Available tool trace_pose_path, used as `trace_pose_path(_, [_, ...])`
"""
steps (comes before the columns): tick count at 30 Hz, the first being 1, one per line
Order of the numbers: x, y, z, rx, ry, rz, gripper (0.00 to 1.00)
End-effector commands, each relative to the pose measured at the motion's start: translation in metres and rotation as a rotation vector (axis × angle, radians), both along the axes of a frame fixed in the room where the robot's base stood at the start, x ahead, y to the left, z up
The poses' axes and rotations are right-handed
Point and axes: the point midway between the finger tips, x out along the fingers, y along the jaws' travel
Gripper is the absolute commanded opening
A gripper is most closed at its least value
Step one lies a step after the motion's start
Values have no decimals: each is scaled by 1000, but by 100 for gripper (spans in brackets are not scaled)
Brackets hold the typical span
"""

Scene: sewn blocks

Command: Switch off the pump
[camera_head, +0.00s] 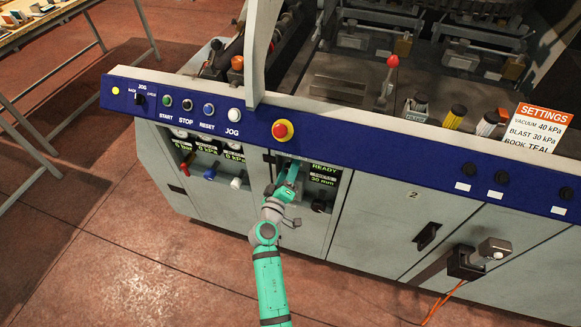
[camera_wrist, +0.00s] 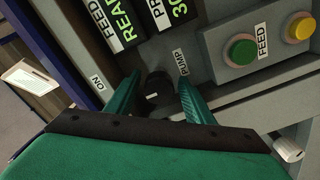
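The pump switch is a dark rotary knob (camera_wrist: 156,84) on the grey panel in the wrist view, with a PUMP label (camera_wrist: 180,62) just to its right and an ON label (camera_wrist: 98,82) to its left. A small pale mark shows on the knob. My gripper (camera_wrist: 160,90) has its two green fingers apart, one on each side of the knob, with a gap visible on the right; contact on the left is hard to tell. In the head view my gripper (camera_head: 289,180) is at the recessed control panel and hides the knob.
A green FEED button (camera_wrist: 241,50) and a yellow button (camera_wrist: 299,27) sit right of the knob. The display (camera_head: 324,172) reads READY. A red emergency button (camera_head: 282,130) is on the blue rail above. Coloured handles (camera_head: 210,172) stick out at the left.

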Motion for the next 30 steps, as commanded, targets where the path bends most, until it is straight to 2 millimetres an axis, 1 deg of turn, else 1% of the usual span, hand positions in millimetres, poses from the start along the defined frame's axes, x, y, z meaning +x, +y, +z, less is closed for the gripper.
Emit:
trace_pose_path(8, [-1,-2,0,0,0,-4,49])
trace_pose_path(11, [-4,0,0,1,0,-3,49])
trace_pose_path(14, [-15,3,-1,1,1,-3,49])
trace_pose_path(24, [-74,23,-1,0,1,0,49])
trace_pose_path(27, [-87,27,-1,0,1,-2,49])
trace_pose_path(30, [-96,30,-1,0,1,-2,49])
